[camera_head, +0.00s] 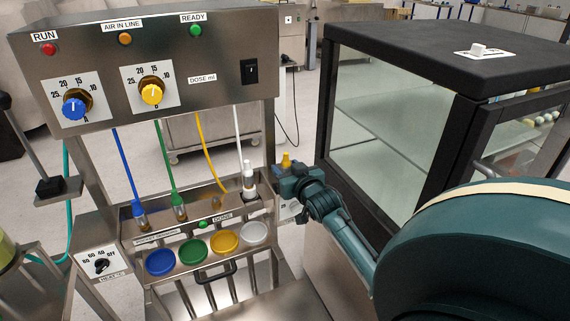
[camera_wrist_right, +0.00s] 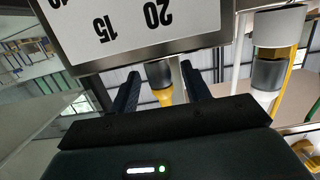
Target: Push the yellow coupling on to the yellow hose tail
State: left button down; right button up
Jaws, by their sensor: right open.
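A yellow coupling (camera_head: 287,160) shows just above my right gripper (camera_head: 299,185), right of the machine's tray. In the right wrist view a yellow piece with a dark ring (camera_wrist_right: 165,94), apparently this coupling, sits between the two fingers of my right gripper (camera_wrist_right: 164,92). The fingers are open, one on each side of it; contact cannot be made out. The yellow hose (camera_head: 203,150) hangs from the control box and curves down to the right towards the tray. Its lower end is small, and the yellow hose tail is not clear. My left gripper is not in view.
Blue (camera_head: 124,165) and green (camera_head: 164,158) hoses run down to fittings on the steel tray (camera_head: 150,238). A white coupling (camera_head: 249,168) stands close left of my right gripper. A black-framed glass cabinet (camera_head: 385,110) stands close on the right.

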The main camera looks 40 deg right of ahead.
jog(key=shift+p, duration=0.3)
jog(key=shift+c, duration=0.5)
jog(key=shift+c, duration=0.6)
grip_shut()
jog(key=shift+c, duration=1.7)
grip_release()
grip_shut()
jog(key=shift+r, duration=0.25)
jog(key=shift+r+p, duration=0.15)
jog(key=shift+p, duration=0.3)
